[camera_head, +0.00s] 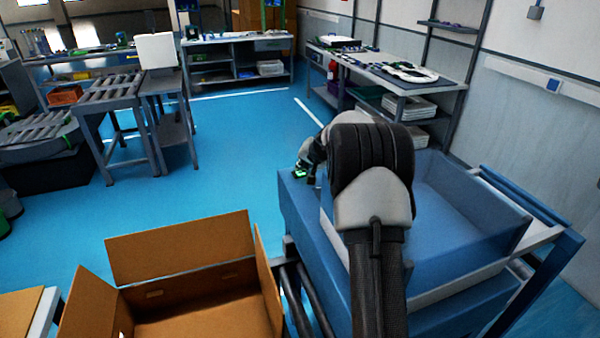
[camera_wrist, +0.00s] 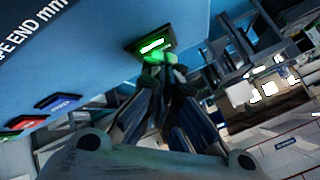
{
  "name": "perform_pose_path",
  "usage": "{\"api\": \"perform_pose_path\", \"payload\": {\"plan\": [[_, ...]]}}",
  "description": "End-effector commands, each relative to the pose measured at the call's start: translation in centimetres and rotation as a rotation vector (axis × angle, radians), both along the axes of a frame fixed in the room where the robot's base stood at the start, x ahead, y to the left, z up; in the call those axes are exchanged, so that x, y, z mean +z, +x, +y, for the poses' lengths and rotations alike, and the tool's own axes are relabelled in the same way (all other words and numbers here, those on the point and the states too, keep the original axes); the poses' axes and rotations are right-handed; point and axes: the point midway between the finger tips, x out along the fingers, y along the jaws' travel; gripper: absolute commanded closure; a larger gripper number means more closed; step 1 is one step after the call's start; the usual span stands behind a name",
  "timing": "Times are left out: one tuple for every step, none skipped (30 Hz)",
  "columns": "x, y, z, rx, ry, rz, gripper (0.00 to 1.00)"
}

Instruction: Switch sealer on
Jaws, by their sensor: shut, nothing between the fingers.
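The sealer (camera_head: 305,215) is the blue machine at the right in the head view, under and in front of my arm. In the wrist view its blue panel (camera_wrist: 100,55) carries a green button (camera_wrist: 150,45) with a bright white bar. A blue button (camera_wrist: 60,103) and a red button (camera_wrist: 22,124) sit further left on the panel. My gripper (camera_wrist: 165,62) is shut and empty, its fingertips at the green button's lower edge. I cannot tell whether they touch it. In the head view my gripper (camera_head: 302,171) is small, at the sealer's far left corner, with green beside it.
An open cardboard box (camera_head: 180,270) stands left of the sealer, by dark rollers (camera_head: 305,300). A blue frame (camera_head: 545,255) stands at the right. A workbench (camera_head: 400,80) stands behind it. The blue floor (camera_head: 230,150) is clear at the middle left.

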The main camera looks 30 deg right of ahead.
Motion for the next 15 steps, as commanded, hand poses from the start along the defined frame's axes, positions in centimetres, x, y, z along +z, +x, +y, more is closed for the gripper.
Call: {"api": "perform_pose_path", "payload": {"plan": [[0.32, 0.01, 0.02, 0.0, 0.0, 0.0, 1.0], [0.48, 0.01, 0.02, 0.0, 0.0, 0.0, 1.0], [0.67, 0.01, 0.02, 0.001, 0.0, -0.001, 1.0], [0.81, 0.01, 0.02, 0.001, 0.0, -0.001, 1.0], [0.9, 0.01, 0.01, 0.0, 0.0, 0.0, 1.0], [0.96, 0.01, 0.01, 0.0, -0.001, -0.001, 1.0], [0.96, 0.01, 0.01, 0.001, -0.001, 0.0, 1.0], [0.94, 0.01, 0.01, 0.001, -0.001, 0.0, 1.0], [0.91, 0.0, 0.01, 0.001, -0.001, 0.0, 1.0], [0.9, 0.01, 0.01, 0.001, -0.001, 0.0, 1.0], [0.89, 0.0, 0.01, 0.001, -0.001, 0.0, 1.0], [0.89, 0.0, 0.01, 0.0, 0.0, 0.0, 1.0], [0.91, 0.0, 0.01, 0.0, 0.0, 0.0, 1.0], [0.94, 0.01, 0.01, 0.0, 0.0, 0.0, 1.0], [1.06, 0.0, 0.01, 0.001, -0.001, 0.0, 1.0]]}}
